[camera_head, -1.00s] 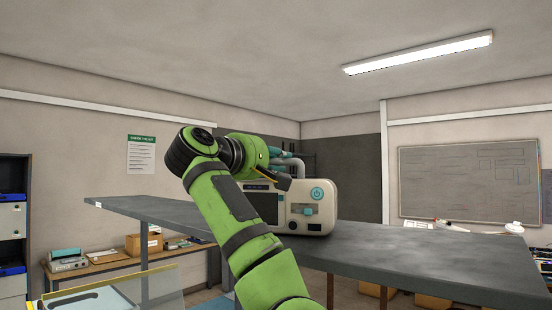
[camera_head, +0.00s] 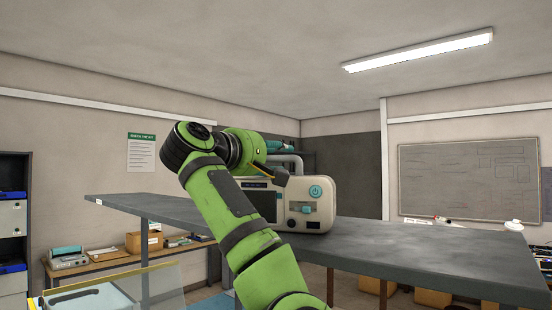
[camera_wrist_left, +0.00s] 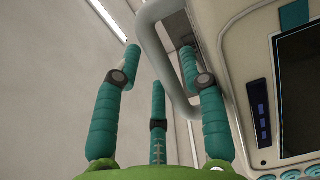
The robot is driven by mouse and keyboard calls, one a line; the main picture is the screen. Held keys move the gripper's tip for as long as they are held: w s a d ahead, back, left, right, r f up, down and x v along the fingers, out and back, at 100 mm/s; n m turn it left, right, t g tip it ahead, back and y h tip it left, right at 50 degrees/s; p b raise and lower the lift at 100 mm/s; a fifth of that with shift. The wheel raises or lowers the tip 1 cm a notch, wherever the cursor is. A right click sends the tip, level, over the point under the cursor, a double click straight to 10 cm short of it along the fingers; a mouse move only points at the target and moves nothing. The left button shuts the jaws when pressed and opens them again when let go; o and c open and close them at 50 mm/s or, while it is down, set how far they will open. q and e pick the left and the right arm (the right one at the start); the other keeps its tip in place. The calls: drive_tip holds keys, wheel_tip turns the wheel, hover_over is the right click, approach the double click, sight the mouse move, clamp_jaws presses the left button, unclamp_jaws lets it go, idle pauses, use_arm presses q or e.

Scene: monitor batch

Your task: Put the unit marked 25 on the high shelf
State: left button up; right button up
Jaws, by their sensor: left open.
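A cream monitor unit (camera_head: 318,208) with a dark screen, a teal power button and a grey top handle stands upright on the high grey shelf (camera_head: 430,255). I cannot read a number on it. My left gripper (camera_head: 285,153) is at the unit's handle, largely hidden by my green arm in the head view. In the left wrist view the gripper's teal fingers (camera_wrist_left: 158,65) are spread open, with the grey handle (camera_wrist_left: 150,35) passing between and behind them. The unit's side and screen (camera_wrist_left: 300,90) lie at right there. My right gripper is not in view.
A low bench (camera_head: 110,258) with devices and a cardboard box (camera_head: 144,242) stands at the left wall. A clear-sided tray (camera_head: 90,300) is at lower left. A rack (camera_head: 12,225) is at far left. The shelf right of the unit is clear.

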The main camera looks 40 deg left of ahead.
use_arm(q)
drive_tip(key=s+b, duration=0.5)
drive_tip(key=s, duration=0.6)
drive_tip(key=shift+s+a+b, duration=0.15)
drive_tip(key=shift+b, duration=0.25)
